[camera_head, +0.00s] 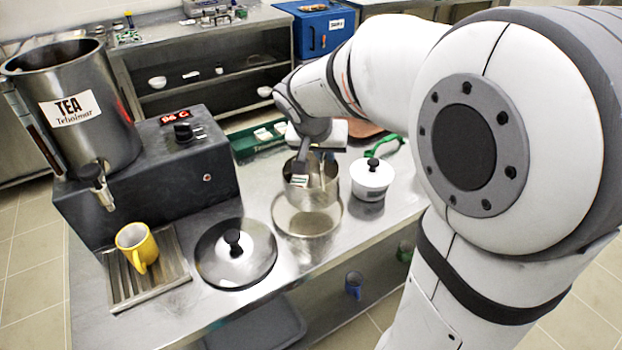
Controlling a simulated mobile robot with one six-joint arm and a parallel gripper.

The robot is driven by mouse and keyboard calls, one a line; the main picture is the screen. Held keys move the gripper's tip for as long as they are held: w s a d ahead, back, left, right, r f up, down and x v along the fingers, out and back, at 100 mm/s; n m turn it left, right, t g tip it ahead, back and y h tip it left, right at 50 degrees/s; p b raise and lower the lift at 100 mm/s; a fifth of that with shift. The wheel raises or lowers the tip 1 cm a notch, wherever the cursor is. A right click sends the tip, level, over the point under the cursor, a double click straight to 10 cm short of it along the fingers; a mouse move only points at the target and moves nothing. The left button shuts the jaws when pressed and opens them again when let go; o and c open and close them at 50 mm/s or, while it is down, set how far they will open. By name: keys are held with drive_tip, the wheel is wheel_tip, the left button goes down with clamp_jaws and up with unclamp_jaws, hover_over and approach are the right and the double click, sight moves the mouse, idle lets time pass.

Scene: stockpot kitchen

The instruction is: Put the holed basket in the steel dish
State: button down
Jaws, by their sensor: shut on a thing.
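The steel dish (333,222) is a round, shiny, open vessel on the steel counter, right of a large lid. The holed basket (325,185) is a smaller steel cylinder at the dish's far side. My gripper (301,175) points down at the basket's left side and is shut on its wall. The basket overlaps the dish's far rim in the picture; I cannot tell whether it is above the dish or partly inside it. The basket's holes are too small to make out, and its underside is hidden.
A steel lid with a black knob (235,262) lies left of the dish. A white lidded pot (372,182) stands close on the right. A yellow mug (135,243) sits on a drip tray under the tea urn (95,130). A green tray (245,146) lies behind.

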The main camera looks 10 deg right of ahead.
drive_tip(key=f, duration=0.6)
drive_tip(key=shift+a+f, duration=0.2)
drive_tip(key=shift+a, duration=0.05)
drive_tip(key=c, duration=1.5)
unclamp_jaws()
drive_tip(key=shift+r, duration=0.1)
drive_tip(key=v, duration=1.1)
drive_tip(key=shift+s+a+r, duration=0.15)
drive_tip(key=shift+s+r, duration=0.1)
drive_tip(key=s+f+n+y, duration=0.1)
drive_tip(key=s+f, duration=0.1)
drive_tip(key=s, duration=0.3)
drive_tip(key=s+d+f+n+g+y, duration=0.1)
drive_tip(key=s+f+n, duration=0.1)
drive_tip(key=s, duration=0.3)
drive_tip(key=s+f+n+y, duration=0.1)
drive_tip(key=s+f+n, duration=0.1)
drive_tip(key=s, duration=0.3)
drive_tip(key=shift+s+d+f+g+y, duration=0.1)
drive_tip(key=shift+d+f+g+y, duration=0.2)
drive_tip(key=shift+d+f, duration=0.15)
